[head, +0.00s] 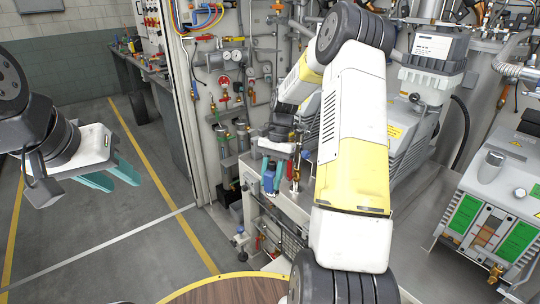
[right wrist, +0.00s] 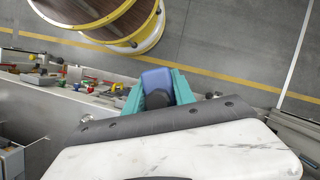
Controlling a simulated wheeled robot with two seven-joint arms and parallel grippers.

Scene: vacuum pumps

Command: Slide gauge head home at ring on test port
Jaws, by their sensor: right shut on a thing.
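My right gripper (head: 272,174) is shut on a blue block-like piece, which I take to be the gauge head (head: 269,181). In the right wrist view the gauge head (right wrist: 157,79) sits between the two teal fingers, with a dark round part towards the palm. It is held over the edge of the grey bench, beside some small upright fittings. I cannot make out the ring or the test port for certain. My left gripper (head: 120,178) is at the far left over bare floor, its teal fingers apart and empty.
Small coloured valves and fittings (right wrist: 80,80) line the bench beside the right gripper. A wall panel with gauges (head: 226,57) and pipes stands behind it. A round wood-topped table (head: 225,291) is at the bottom. A unit with green panels (head: 490,226) is at right.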

